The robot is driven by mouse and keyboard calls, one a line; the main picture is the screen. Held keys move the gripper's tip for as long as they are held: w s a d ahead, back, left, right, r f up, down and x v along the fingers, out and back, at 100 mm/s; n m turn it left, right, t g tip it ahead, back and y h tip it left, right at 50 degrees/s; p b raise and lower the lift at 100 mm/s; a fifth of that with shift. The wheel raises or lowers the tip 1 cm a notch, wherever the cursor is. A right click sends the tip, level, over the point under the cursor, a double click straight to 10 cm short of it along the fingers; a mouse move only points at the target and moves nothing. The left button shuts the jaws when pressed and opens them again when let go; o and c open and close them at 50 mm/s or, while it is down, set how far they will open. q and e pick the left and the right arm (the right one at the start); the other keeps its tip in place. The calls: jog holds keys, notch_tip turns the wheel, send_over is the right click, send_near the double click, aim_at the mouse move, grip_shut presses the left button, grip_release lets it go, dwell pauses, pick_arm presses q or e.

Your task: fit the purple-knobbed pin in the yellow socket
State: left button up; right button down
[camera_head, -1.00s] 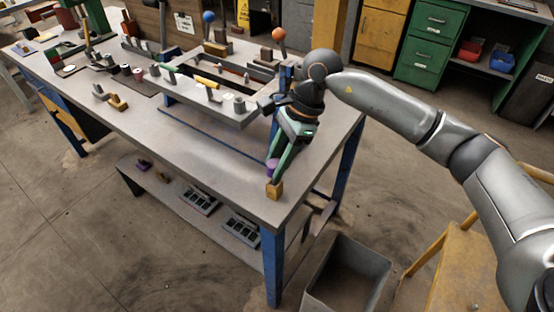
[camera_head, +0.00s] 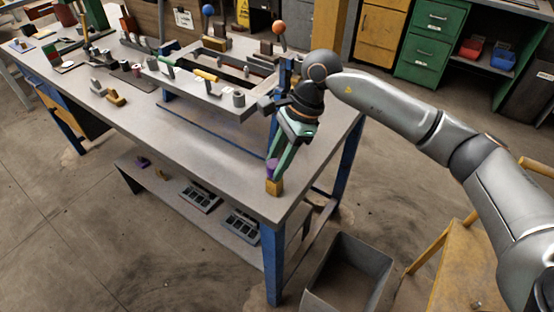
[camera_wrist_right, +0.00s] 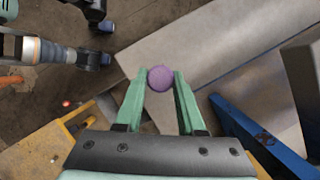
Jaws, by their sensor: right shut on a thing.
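My right gripper (camera_head: 277,163) is shut on the purple knob (camera_head: 272,168) of the pin, near the front right corner of the workbench. The knob also shows between the green fingers in the right wrist view (camera_wrist_right: 160,79). The yellow socket (camera_head: 274,187) is a small block on the bench top, directly below the knob. The knob's lower edge meets the top of the block in the head view. The pin's shaft is hidden, so I cannot tell how deep it sits.
The bench top (camera_head: 190,138) is clear to the left of the socket. A raised grey frame (camera_head: 215,103) with several small parts stands behind. The bench's front edge is close to the socket. A grey bin (camera_head: 347,270) stands on the floor to the right.

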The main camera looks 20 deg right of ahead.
pick_arm(q)
jog(key=shift+f+b, duration=0.5)
jog(key=shift+f, duration=0.05)
pick_arm(e)
jog(key=shift+f, duration=0.7)
jog(key=shift+c, duration=2.2)
grip_release()
jog(key=shift+r, duration=0.15)
pick_arm(q)
jog(key=shift+w+d+r, duration=0.2)
jog(key=shift+w+d, duration=0.1)
jog(key=shift+d, duration=0.15)
pick_arm(e)
jog(key=v, duration=1.2)
jog(key=shift+d, duration=0.15)
pick_arm(q)
jog(key=shift+f, duration=0.1)
pick_arm(e)
jog(key=shift+r, duration=0.1)
pick_arm(q)
jog(key=shift+s+a, duration=0.1)
pick_arm(e)
jog(key=shift+s, duration=0.1)
